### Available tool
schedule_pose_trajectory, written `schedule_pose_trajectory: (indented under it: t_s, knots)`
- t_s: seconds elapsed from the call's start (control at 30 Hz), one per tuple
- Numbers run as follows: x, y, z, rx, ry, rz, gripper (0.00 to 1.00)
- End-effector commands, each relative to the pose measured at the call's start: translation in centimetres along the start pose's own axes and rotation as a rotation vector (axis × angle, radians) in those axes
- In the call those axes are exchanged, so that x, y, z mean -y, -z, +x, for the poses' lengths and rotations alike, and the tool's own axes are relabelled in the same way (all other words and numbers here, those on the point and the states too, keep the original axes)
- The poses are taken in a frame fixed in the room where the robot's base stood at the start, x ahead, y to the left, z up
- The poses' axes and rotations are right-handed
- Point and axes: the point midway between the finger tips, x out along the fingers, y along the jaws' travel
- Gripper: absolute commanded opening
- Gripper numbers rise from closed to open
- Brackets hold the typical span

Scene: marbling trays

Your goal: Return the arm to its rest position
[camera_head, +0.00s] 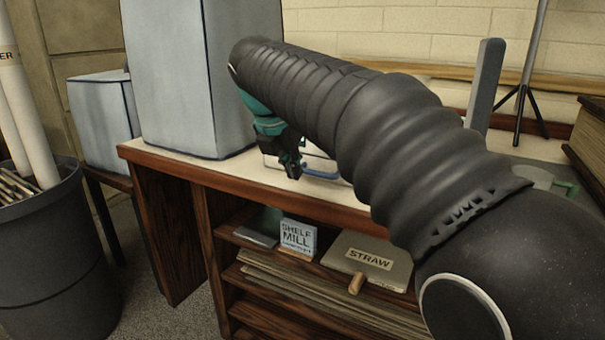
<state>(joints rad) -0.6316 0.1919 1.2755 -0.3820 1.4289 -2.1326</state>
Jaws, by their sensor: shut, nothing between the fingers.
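My gripper (292,172) hangs at the end of my dark ribbed arm, with a teal part behind it. It points down over the front edge of the wooden bench (160,158). It is shut and nothing shows in it. A white and blue object (322,164) lies on the bench top just behind my gripper, partly hidden by the gripper and my arm. My arm crosses the right half of the view and hides much of the bench top.
A tall pale blue box (180,80) stands on the bench left of my gripper. Shelves below hold a "SHELF MILL" box (298,236), a "STRAW" folder (375,258) and flat sheets. A dark bin (55,260) with rolls stands at left. A tripod (522,95) stands behind, at right.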

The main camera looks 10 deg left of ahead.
Motion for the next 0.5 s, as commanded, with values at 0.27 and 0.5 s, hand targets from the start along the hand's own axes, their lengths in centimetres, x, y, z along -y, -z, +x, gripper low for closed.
schedule_pose_trajectory:
  t_s: [0.27, 0.5]
  knots:
    - [0.2, -0.3, -4.4, 0.000, 0.002, 0.006, 0.00]
    - [0.2, -0.2, -5.4, -0.001, 0.001, 0.055, 0.00]
